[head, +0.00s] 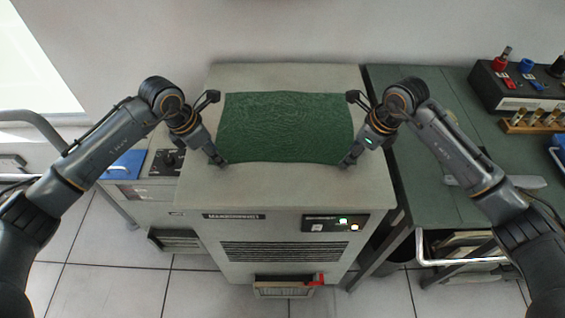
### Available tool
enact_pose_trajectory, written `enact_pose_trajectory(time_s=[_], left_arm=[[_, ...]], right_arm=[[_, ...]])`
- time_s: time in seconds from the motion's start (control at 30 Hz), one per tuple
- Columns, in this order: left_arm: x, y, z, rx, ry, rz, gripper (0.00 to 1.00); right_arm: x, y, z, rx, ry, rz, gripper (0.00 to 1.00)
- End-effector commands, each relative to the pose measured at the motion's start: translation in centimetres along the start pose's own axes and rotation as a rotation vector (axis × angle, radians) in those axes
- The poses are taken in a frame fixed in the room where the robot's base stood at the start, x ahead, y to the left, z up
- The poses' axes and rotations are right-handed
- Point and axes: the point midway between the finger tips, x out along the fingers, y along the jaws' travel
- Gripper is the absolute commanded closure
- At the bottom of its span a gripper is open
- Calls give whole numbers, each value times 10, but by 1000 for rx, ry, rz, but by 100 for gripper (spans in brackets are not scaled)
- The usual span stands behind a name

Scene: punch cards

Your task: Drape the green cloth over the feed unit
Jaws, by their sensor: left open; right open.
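The green cloth (285,127) lies spread nearly flat on top of the grey cabinet (270,190), slightly wrinkled, with bare top showing around it. This cabinet has a nameplate, lit indicators and vent slots on its front. I cannot tell for certain from the label that it is the feed unit. My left gripper (218,130) is open at the cloth's left edge, one finger by the back corner and one by the front corner. My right gripper (349,131) is open at the right edge in the same way. I cannot tell whether the fingers touch the cloth.
A dark green table (432,210) stands close on the right, with a black box of plugs (515,85) and a wooden holder (530,122) on it. A lower grey unit with a black knob (168,158) and a blue panel (125,163) stands on the left.

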Motion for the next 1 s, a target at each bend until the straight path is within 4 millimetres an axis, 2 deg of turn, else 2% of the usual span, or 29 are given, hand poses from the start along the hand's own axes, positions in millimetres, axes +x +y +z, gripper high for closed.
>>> enact_pose_trajectory(time_s=[0.27,0.7,1.0], left_arm=[[4,0,-1,0,0,0,57],[6,-1,-2,-1,3,-3,100],[6,-1,-2,-1,4,-3,100]], right_arm=[[4,0,-1,0,0,0,57],[6,0,-1,0,1,2,100],[6,0,-2,0,3,1,100]])
